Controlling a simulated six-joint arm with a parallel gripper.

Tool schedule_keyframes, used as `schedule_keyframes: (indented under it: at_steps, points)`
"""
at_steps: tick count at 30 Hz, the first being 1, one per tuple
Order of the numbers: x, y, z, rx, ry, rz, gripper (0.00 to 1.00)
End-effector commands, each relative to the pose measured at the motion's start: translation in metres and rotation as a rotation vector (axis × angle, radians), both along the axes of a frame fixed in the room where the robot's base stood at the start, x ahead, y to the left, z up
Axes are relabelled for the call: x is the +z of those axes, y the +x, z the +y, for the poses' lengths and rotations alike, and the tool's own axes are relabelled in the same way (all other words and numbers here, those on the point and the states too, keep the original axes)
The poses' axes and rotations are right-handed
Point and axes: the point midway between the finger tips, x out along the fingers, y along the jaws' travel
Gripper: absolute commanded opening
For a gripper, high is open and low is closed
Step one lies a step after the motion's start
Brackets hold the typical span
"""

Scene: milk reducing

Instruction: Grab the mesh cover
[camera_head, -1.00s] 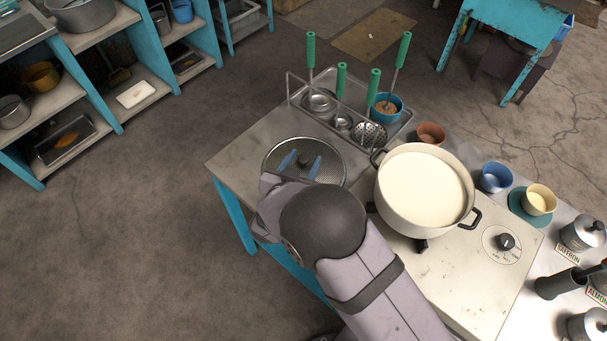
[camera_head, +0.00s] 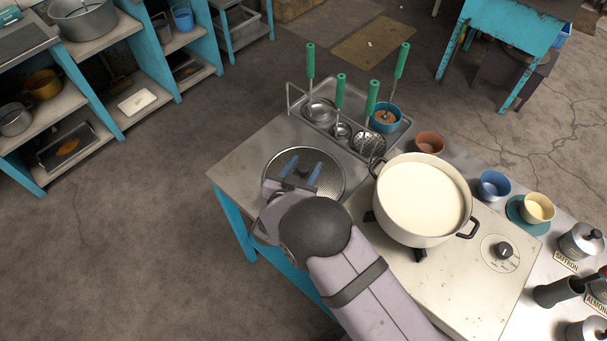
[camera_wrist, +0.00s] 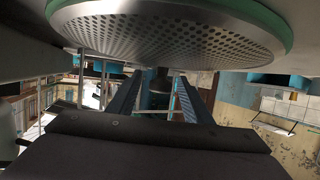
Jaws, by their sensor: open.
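The mesh cover (camera_head: 328,186) is a round, perforated metal disc with a rim and a small dark central knob (camera_head: 303,173). It lies on the left part of the metal counter. My gripper (camera_head: 308,159) is open over the cover, its two blue fingers on either side of the knob. In the wrist view the perforated disc of the mesh cover (camera_wrist: 170,32) fills the top. The gripper fingers (camera_wrist: 158,78) reach forward there, with the dark knob between them. I cannot tell whether either finger touches the knob. My wrist hides the cover's near edge.
A white pot of milk (camera_head: 420,198) stands on the stove to the right. A metal tray (camera_head: 294,106) behind holds green-handled ladles and strainers. Small bowls, cups and canisters line the right side. Bare counter (camera_head: 245,160) shows left of the cover.

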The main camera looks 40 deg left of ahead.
Motion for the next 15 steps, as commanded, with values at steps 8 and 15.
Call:
schedule_keyframes:
  at_steps: [8,15]
  points:
    - [-0.008,0.024,0.009,-0.001,0.000,0.000,0.45]
    - [-0.009,0.027,0.011,0.001,0.000,0.000,0.45]
